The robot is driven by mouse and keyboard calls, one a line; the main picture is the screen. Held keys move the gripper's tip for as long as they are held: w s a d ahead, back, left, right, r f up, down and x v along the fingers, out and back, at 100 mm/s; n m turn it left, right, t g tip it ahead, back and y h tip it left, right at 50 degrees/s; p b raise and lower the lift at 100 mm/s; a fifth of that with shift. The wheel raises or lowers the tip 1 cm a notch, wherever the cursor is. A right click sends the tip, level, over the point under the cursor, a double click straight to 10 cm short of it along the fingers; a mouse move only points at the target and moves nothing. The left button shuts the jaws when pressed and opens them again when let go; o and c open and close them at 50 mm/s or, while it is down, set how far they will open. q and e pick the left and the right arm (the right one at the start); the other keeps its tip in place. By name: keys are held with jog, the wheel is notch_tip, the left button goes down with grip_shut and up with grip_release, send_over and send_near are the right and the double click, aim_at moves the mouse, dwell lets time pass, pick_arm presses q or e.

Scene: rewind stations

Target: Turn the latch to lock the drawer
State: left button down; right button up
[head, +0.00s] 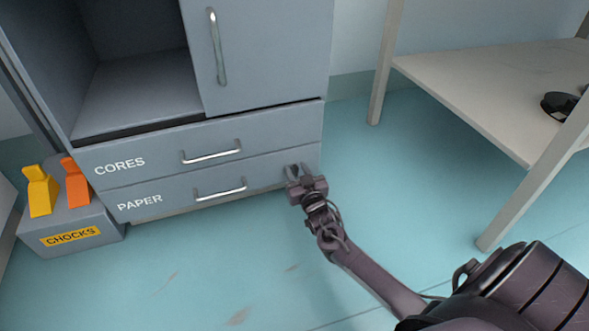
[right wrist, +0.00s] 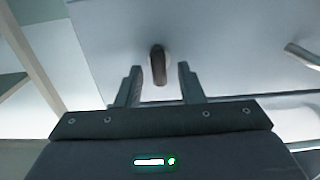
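The grey cabinet has two lower drawers, CORES (head: 265,137) above and PAPER (head: 262,178) below, and both look closed. A small dark latch (right wrist: 158,65) sticks out from the grey front in the right wrist view, its long side roughly up and down in that picture. My right gripper (head: 297,172) is at the right end of the PAPER drawer front. Its fingers (right wrist: 158,78) are open, one on each side of the latch, with gaps on both sides. I cannot tell how far the fingertips reach along it. My left gripper is not in view.
Bar handles sit on the CORES drawer (head: 211,153) and PAPER drawer (head: 220,190). A grey CHOCKS box (head: 105,233) with yellow and orange chocks stands at the left. A pale table (head: 470,95) stands at the right. The teal floor between is clear.

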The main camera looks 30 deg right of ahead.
jog(key=shift+s, duration=0.1)
jog(key=shift+c, duration=0.4)
grip_shut()
